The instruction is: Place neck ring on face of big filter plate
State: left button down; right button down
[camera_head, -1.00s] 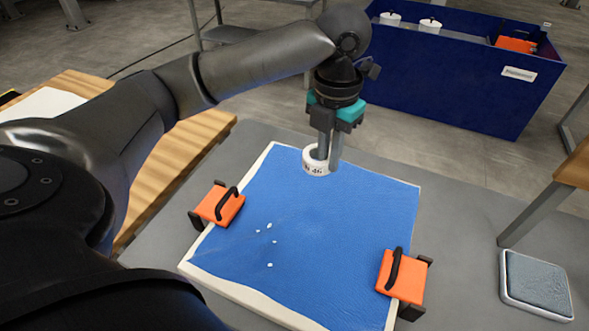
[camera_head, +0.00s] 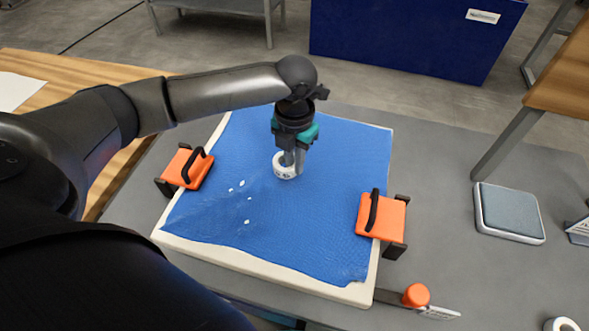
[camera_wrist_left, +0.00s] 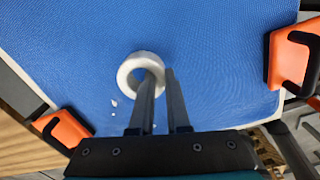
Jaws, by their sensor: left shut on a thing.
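The white neck ring (camera_head: 286,165) is over the blue cloth face of the big filter plate (camera_head: 300,230), a little above the middle of the plate in the head view. My left gripper (camera_head: 292,163) points down and is shut on the ring's wall, one finger inside the hole and one outside. In the left wrist view the ring (camera_wrist_left: 139,75) sits at the fingertips (camera_wrist_left: 160,80) against the blue cloth. I cannot tell whether the ring touches the cloth. My right gripper is not in view.
Orange clamps sit at the plate's left (camera_head: 187,167) and right (camera_head: 382,216) edges. Several small white bits (camera_head: 247,221) lie on the cloth at left. A grey pad (camera_head: 508,211) lies on the table at right, and an orange-knobbed tool (camera_head: 416,295) near the front.

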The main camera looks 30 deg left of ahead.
aim_at(294, 175)
pick_arm(q)
notch_tip(294, 175, down, 3)
jog(key=shift+r, duration=0.15)
jog(key=shift+f, duration=0.55)
jog(key=c, duration=0.9)
grip_release()
jog(key=shift+s, duration=0.15)
jog(key=shift+f, duration=0.1)
notch_tip(294, 175, up, 14)
jog(key=shift+f+p, duration=0.25)
jog(key=shift+p, duration=0.95)
